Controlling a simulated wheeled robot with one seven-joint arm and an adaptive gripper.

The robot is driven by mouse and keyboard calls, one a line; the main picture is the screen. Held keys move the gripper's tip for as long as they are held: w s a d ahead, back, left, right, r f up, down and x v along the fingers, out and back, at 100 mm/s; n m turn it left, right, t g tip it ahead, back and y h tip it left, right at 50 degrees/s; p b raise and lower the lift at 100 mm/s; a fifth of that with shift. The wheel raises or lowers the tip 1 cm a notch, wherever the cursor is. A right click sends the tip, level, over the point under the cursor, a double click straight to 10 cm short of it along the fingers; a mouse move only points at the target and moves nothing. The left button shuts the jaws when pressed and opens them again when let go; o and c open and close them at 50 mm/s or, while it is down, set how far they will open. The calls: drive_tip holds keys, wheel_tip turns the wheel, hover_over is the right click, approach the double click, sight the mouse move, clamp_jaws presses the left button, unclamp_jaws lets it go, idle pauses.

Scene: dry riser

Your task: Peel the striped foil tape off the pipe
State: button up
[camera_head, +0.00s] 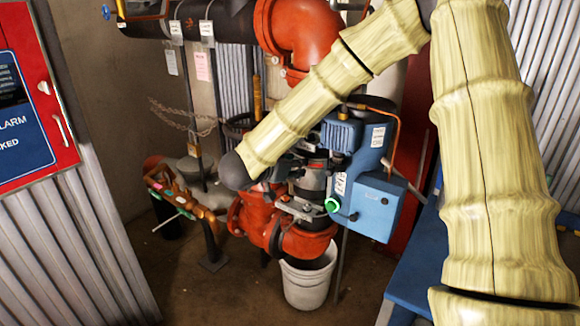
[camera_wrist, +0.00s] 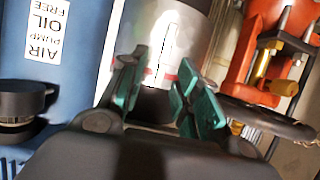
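In the wrist view my gripper (camera_wrist: 162,82) has its two green-padded fingers apart, with a gap between them. Behind the gap is a pale cylindrical surface (camera_wrist: 168,40) with a thin dark line and a reddish band near its lower edge. It may be the taped pipe section, but I cannot make out clear foil stripes or a loose end. Nothing visible is pinched between the fingers. In the head view my arm reaches down to the red and black pipework, and my wrist hides much of the gripper. The tape cannot be clearly picked out there.
A blue pump unit (camera_head: 377,207) stands close right of the pipe; its labelled blue side (camera_wrist: 50,60) fills the wrist view's left. A red valve with brass bolts (camera_wrist: 270,60) is at right. A white bucket (camera_head: 307,284) sits below. Red alarm cabinet (camera_head: 65,95) is far left.

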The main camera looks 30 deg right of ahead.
clamp_jaws()
drive_tip(key=shift+s+a, duration=0.2)
drive_tip(key=shift+a, duration=0.35)
idle(0.4)
drive_tip(key=s+a+p, duration=0.2)
drive_tip(key=s+a, duration=0.1)
drive_tip(key=a, duration=0.4)
drive_tip(key=shift+p, duration=0.4)
idle(0.4)
drive_tip(key=shift+a+f, duration=0.1)
idle(0.4)
